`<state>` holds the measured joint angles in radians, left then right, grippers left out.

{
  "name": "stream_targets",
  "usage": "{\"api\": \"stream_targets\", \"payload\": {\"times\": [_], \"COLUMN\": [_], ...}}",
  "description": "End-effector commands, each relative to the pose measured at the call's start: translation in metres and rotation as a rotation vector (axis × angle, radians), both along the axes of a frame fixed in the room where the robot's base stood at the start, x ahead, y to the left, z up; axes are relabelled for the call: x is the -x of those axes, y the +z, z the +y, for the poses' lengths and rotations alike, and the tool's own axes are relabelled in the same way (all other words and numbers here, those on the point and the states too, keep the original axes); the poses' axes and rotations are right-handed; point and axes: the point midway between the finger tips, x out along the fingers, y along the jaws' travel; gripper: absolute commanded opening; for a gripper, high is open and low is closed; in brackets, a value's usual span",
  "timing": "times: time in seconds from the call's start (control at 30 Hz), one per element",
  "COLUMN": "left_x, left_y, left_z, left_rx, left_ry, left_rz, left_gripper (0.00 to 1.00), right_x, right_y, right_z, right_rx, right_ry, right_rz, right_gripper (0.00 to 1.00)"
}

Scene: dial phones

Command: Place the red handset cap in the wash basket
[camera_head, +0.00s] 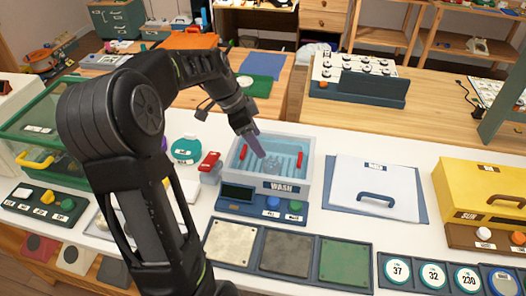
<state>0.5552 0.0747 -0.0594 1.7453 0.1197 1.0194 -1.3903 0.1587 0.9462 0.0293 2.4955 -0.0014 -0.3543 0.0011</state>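The wash basket (302,180) is a pale blue, open-topped tub marked WASH, on a dark base in the middle of the white counter. My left gripper (259,154) reaches down over its left part, fingers pointing into it. The fingers look close together, but I cannot tell whether they are shut or hold anything. A red cap-like piece (209,161) sits on a pale block just left of the basket, apart from the gripper. Two small red pieces show inside the basket, one at the left (243,151) and one at the right (299,158); they may be handles. My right gripper is out of view.
A white lidded panel (375,188) lies right of the basket, and a yellow box (482,190) stands farther right. Three coloured plates (288,254) lie in front. A green-framed bin (40,120) stands at left. My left arm hides part of the left counter.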

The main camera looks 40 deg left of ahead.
Motion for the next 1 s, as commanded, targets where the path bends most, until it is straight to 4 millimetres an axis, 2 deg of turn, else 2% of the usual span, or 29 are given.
{"api": "stream_targets", "payload": {"times": [0.1, 0.2, 1.0], "left_x": [0.004, 0.006, 0.006], "left_y": [0.013, 0.017, 0.018], "left_z": [0.003, 0.004, 0.004], "left_rx": [-0.001, 0.000, 0.001], "left_ry": [0.000, 0.000, 0.000], "left_rz": [-0.001, 0.000, 0.001], "left_gripper": [0.68, 0.68, 0.68], "right_x": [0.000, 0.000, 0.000], "right_y": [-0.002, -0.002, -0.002], "right_z": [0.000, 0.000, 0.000], "right_rx": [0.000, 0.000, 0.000], "right_ry": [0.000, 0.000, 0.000], "right_rz": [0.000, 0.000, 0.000], "right_gripper": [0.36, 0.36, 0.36]}}
